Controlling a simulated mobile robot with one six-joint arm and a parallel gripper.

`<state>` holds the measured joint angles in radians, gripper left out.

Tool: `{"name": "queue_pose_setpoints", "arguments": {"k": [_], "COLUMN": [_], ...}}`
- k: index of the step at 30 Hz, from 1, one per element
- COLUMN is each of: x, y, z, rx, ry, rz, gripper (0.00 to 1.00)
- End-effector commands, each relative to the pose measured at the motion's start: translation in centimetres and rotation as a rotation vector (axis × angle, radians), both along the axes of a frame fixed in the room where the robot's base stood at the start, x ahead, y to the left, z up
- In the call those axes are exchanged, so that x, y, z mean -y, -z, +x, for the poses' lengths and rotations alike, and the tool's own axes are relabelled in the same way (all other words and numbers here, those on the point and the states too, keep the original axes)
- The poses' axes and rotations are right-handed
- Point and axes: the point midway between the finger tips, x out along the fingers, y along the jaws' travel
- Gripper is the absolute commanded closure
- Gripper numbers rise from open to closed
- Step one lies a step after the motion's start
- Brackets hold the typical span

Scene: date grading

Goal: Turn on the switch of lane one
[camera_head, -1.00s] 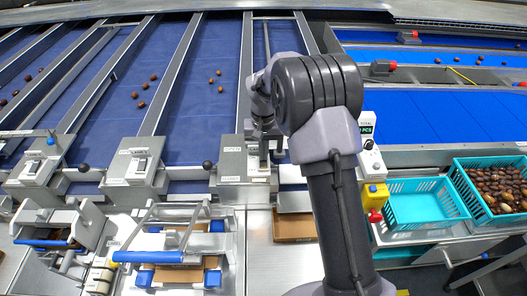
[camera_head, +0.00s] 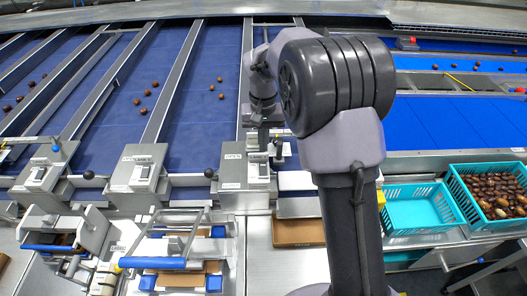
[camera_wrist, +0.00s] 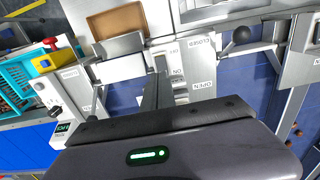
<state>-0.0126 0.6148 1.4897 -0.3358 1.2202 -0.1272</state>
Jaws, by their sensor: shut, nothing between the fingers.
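Grey switch boxes stand along the front of the blue lanes, one at the far left (camera_head: 40,178), one in the middle (camera_head: 138,172) and one at the right (camera_head: 232,172). I cannot read which is lane one. My gripper (camera_head: 268,152) is shut and empty, pointing down at the right box's switch plate.
A black ball knob (camera_wrist: 240,35) stands beside the box. A brown tray (camera_head: 298,232) lies below. A teal empty crate (camera_head: 418,208) and a date-filled crate (camera_head: 455,190) stand right. A yellow box with a red button (camera_wrist: 52,58) is near. Dates lie on the lanes.

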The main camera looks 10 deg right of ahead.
Motion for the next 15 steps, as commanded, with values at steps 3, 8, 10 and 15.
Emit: {"name": "queue_pose_setpoints", "arguments": {"k": [3,8,10,15], "x": [0.0,-0.1,-0.1,-0.1], "y": [-1.9,-2.9,-3.0,-2.9], "z": [-0.2,-0.4,-0.5,-0.5], "rx": [0.002,0.001,0.000,0.000], "ry": [-0.001,0.000,0.000,0.000], "rz": [0.000,0.000,0.000,0.000], "gripper": [1.00,1.00,1.00,1.00]}}
